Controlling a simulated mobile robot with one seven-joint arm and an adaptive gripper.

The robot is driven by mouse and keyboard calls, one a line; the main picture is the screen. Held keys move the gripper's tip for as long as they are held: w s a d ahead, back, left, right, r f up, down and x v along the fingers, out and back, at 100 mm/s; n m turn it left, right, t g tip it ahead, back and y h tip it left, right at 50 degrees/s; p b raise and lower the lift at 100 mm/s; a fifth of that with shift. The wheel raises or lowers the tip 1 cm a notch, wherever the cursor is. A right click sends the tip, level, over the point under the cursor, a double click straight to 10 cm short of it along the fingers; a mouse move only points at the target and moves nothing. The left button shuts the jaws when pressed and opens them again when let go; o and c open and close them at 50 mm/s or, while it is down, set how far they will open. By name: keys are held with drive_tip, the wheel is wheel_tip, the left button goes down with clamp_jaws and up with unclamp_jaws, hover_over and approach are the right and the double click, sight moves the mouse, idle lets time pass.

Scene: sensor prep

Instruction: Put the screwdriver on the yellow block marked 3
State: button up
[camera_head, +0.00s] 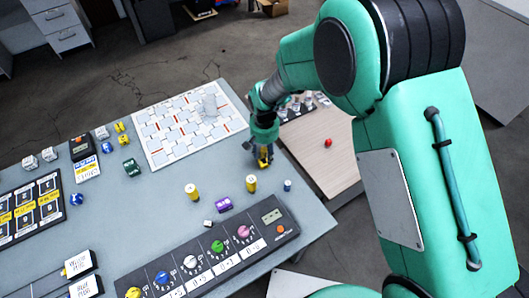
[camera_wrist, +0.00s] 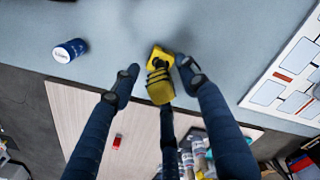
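A yellow object with dark bands (camera_wrist: 160,88) lies between the fingers of my gripper (camera_wrist: 160,73) in the wrist view. It also shows under my gripper (camera_head: 261,153) in the head view, near the table's right edge. I cannot tell if it is the screwdriver or a block. The fingers are spread, with a gap on the left of the object; the right fingertip is close to it. Two small yellow blocks (camera_head: 122,139) sit at the upper left of the table in the head view. Their marks are too small to read. No other screwdriver is clear.
A white patterned board (camera_head: 165,155) lies behind. A wooden surface (camera_head: 310,133) adjoins the table's right edge.

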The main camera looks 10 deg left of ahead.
wheel_tip(320, 180, up, 12)
drive_tip(key=p, duration=0.2)
drive_tip(key=shift+s+r+p, duration=0.1)
drive_tip(key=shift+r+p, duration=0.05)
drive_tip(key=shift+p, duration=0.2)
idle(0.3)
idle(0.5)
drive_tip(key=shift+d+r, duration=0.15)
drive_tip(key=shift+r, duration=0.1)
drive_tip(key=s+d+r+m+t, duration=0.1)
drive_tip(key=s+d+r, duration=0.2)
drive_tip(key=d+r, duration=0.75)
drive_tip(key=s+d+r+m+t, duration=0.1)
drive_tip(key=s+d+r, duration=0.2)
drive_tip(key=d+r, duration=0.75)
drive_tip(key=s+d+r+t, duration=0.1)
drive_tip(key=s+d+r, duration=0.1)
drive_tip(key=s+d, duration=0.2)
drive_tip(key=s+d+r+t, duration=0.1)
drive_tip(key=s+d+r, duration=0.2)
drive_tip(key=s+d, duration=0.2)
drive_tip(key=s+d+r+m+t, duration=0.1)
drive_tip(key=s+d+r, duration=0.1)
drive_tip(key=s+d, duration=0.3)
drive_tip(key=s, duration=0.4)
drive_tip(key=shift+r, duration=0.3)
